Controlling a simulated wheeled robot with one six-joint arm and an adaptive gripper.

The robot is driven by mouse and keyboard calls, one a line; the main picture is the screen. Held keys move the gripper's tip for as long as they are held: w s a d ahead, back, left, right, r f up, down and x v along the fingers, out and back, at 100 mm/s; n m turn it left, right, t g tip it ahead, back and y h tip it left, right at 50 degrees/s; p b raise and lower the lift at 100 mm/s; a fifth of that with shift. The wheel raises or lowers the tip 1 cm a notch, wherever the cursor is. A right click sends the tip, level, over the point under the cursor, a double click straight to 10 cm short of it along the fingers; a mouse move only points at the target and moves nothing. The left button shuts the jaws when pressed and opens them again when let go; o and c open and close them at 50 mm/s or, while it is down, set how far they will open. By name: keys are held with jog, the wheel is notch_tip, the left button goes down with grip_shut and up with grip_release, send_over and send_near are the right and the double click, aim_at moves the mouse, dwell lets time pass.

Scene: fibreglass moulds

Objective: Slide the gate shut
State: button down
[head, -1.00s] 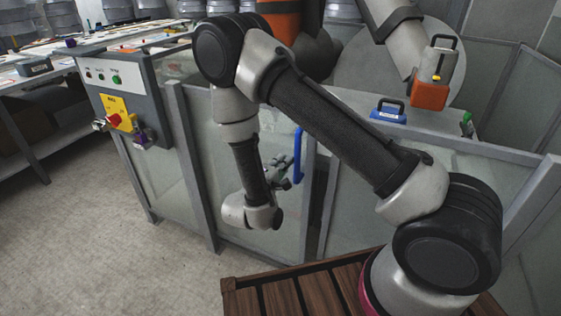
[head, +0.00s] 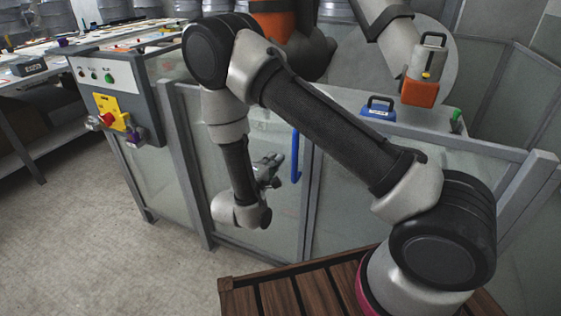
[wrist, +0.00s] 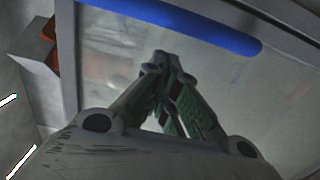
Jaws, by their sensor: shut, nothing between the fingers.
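The gate (head: 283,219) is a clear panel in a grey frame, part of the fence ahead of me. A blue upright handle (head: 295,158) is fixed at its right side. In the wrist view the handle (wrist: 180,20) crosses the top as a blue bar, beyond my fingertips. My gripper (head: 277,160) is just left of the handle in the head view. In the wrist view my gripper (wrist: 163,62) has its fingertips together and holds nothing. A gap shows there between fingertips and handle; I cannot tell whether any other part touches.
A control box (head: 113,95) with buttons and a red knob on yellow stands at the left of the fence. Open floor (head: 90,255) lies at left.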

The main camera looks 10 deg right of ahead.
jog(key=w+a+v, duration=0.1)
jog(key=v, duration=0.9)
jog(key=s+d+r+n+g, duration=0.1)
jog(key=s+d+r+g, duration=0.2)
jog(key=s+d+g, duration=0.3)
jog(key=s+d+r+g, duration=0.4)
jog(key=s+d+g, duration=0.1)
jog(key=d+g, duration=0.3)
jog(key=s+d+r+m+t+y, duration=0.2)
jog(key=s+d+r+m+y, duration=0.3)
jog(key=r, duration=0.5)
jog(key=s+d+r+m+t+y, duration=0.2)
jog(key=s+d+r+m+y, duration=0.3)
jog(key=d+r, duration=0.3)
notch_tip(320, 180, up, 3)
jog(key=shift+s+d+r+m+t+y, duration=0.15)
jog(key=shift+s+m+t+y, duration=0.25)
jog(key=shift+s+y, duration=0.4)
jog(key=shift+w, duration=0.1)
